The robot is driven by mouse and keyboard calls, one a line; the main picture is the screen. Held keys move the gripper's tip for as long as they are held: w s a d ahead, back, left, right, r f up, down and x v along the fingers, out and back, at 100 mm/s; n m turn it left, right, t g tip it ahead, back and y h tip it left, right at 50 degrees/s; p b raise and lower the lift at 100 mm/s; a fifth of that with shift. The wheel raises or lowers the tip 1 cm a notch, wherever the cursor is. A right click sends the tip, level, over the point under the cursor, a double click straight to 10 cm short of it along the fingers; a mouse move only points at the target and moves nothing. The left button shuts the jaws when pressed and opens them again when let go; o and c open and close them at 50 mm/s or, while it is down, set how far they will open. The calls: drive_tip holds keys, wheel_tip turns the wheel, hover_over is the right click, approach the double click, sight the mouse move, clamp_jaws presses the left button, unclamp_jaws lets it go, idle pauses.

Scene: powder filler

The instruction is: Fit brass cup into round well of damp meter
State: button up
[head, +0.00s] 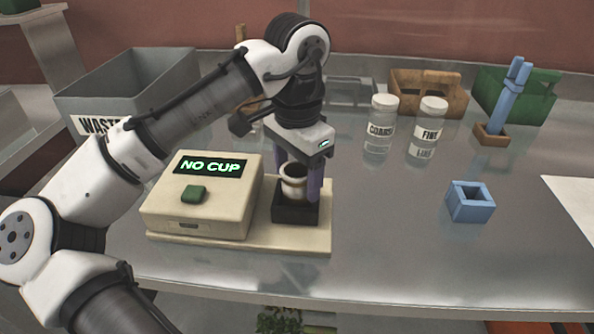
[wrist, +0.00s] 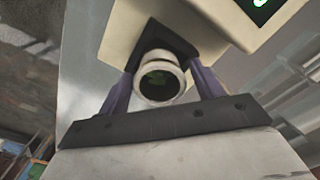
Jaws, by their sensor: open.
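The damp meter (head: 205,205) is a cream box on a cream base plate, with a green button and a display reading "NO CUP". On the right of its base is a dark square block (head: 296,211), the well's housing; it also shows in the wrist view (wrist: 172,40). A pale, thick-rimmed cup (head: 294,184) stands about upright at this block; whether it is fully seated is hidden. In the wrist view the cup (wrist: 160,76) shows its open mouth and dark greenish inside. My gripper (head: 297,192) is open, its purple fingers on either side of the cup.
A grey waste bin (head: 95,95) stands behind the meter at left. Jars marked coarse (head: 382,118) and fine (head: 430,120) stand at the back. A blue square holder (head: 470,201) and a wooden holder with blue tool (head: 494,130) are at right. The front right counter is clear.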

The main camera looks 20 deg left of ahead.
wheel_tip(320, 180, up, 12)
drive_tip(key=p, duration=0.1)
drive_tip(key=shift+r, duration=0.2)
idle(0.6)
